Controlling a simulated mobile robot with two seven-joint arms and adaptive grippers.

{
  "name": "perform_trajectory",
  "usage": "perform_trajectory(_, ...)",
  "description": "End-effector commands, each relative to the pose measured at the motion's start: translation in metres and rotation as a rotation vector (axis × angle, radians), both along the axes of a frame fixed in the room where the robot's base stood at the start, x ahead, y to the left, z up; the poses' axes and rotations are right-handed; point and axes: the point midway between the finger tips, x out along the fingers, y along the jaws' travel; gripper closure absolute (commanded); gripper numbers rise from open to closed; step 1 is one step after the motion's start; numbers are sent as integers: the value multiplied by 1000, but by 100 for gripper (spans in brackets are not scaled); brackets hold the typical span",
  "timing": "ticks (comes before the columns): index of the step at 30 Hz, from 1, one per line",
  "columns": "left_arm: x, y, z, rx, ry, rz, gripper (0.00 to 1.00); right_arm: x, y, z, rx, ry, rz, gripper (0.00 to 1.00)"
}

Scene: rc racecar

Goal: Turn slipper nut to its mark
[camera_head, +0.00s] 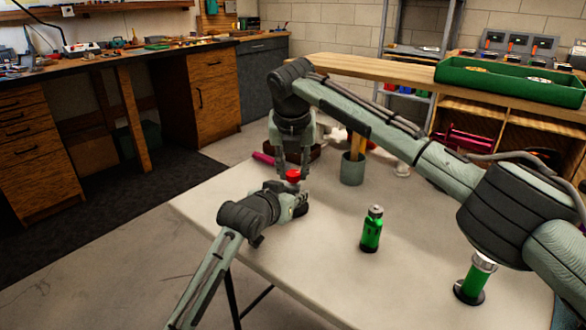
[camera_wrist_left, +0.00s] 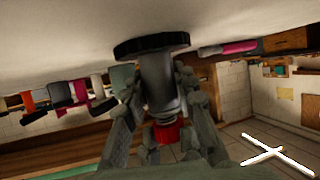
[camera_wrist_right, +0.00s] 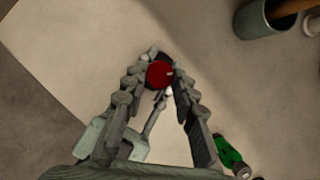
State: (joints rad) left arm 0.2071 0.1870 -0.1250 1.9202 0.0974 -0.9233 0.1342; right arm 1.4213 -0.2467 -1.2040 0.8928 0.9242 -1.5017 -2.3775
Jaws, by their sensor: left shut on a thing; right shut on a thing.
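A red nut (camera_head: 293,175) tops a small upright grey post (camera_wrist_left: 158,85) with a round black base (camera_wrist_left: 152,45) on the white table. My right gripper (camera_head: 292,166) points down from above, shut on the red nut. In the right wrist view the nut (camera_wrist_right: 159,74) sits between the fingertips, with a small pale mark at its right edge. My left gripper (camera_head: 295,198) reaches in low from the left and is shut on the grey post below the nut. The fingers partly hide the post, and I cannot tell how the pale mark lines up.
A grey cup (camera_head: 352,170) with wooden handles stands behind, to the right. A green bottle (camera_head: 371,232) stands right of the grippers; another green-bodied container (camera_head: 474,281) is near my right arm. A magenta item (camera_head: 263,158) lies behind. The table's front middle is clear.

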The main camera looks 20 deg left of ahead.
Motion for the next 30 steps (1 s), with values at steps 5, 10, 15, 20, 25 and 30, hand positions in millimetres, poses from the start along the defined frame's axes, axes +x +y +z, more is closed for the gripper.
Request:
perform_trajectory(5, 0, 1, 0, 0, 0, 1, 100, -2, 4, 0, -2, 1, -185, 100)
perform_trajectory(10, 0, 1, 0, 0, 0, 1, 100, 0, 4, 0, -1, 0, -370, 100)
perform_trajectory(15, 0, 0, 0, 0, 0, 1, 100, 0, 4, 0, -2, 0, -407, 100)
perform_trajectory(20, 0, 0, 0, 0, 1, 1, 100, 0, 4, 0, -1, -1, -404, 100)
perform_trajectory(25, 0, 0, 0, 0, 0, 1, 100, 0, 4, 0, -1, -1, -402, 54)
perform_trajectory(30, 0, 0, 0, 0, 0, 1, 100, 0, 4, 0, 0, -1, -402, 51)
